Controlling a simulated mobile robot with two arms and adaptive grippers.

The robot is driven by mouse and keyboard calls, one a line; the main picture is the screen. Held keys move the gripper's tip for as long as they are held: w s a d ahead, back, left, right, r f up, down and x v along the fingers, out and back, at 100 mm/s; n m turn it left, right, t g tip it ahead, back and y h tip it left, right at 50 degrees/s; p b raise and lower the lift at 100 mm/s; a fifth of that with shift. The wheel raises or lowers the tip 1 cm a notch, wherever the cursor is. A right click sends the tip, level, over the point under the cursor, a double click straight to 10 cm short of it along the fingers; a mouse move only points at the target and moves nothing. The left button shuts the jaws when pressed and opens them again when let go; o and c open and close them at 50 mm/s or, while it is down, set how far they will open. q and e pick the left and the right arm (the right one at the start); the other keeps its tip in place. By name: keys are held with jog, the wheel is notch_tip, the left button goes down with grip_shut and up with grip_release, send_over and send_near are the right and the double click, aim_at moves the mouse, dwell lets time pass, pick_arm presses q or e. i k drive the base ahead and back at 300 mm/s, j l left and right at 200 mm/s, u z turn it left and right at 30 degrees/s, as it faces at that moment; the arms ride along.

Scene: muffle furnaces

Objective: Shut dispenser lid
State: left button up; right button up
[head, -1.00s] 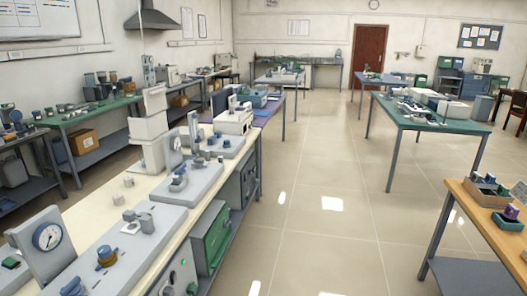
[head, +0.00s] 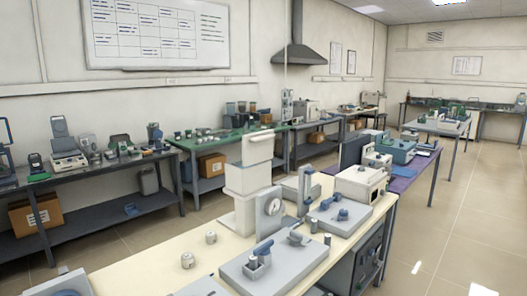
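Neither of my grippers is in view. I cannot tell for sure which thing is the dispenser. A tall white stacked unit (head: 247,195) stands at the back edge of the cream bench, with a tilted white panel (head: 258,147) at its top.
The green table (head: 210,139) and a dark bench (head: 100,167) line the wall. Tiled floor (head: 450,235) is clear on the right.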

aim_at(257, 147)
jog(key=i+l+u, duration=0.35)
jog(key=i+l, duration=0.15)
jog(key=l, duration=0.2)
jog(key=i+l+u, duration=0.2)
jog(key=l, duration=0.2)
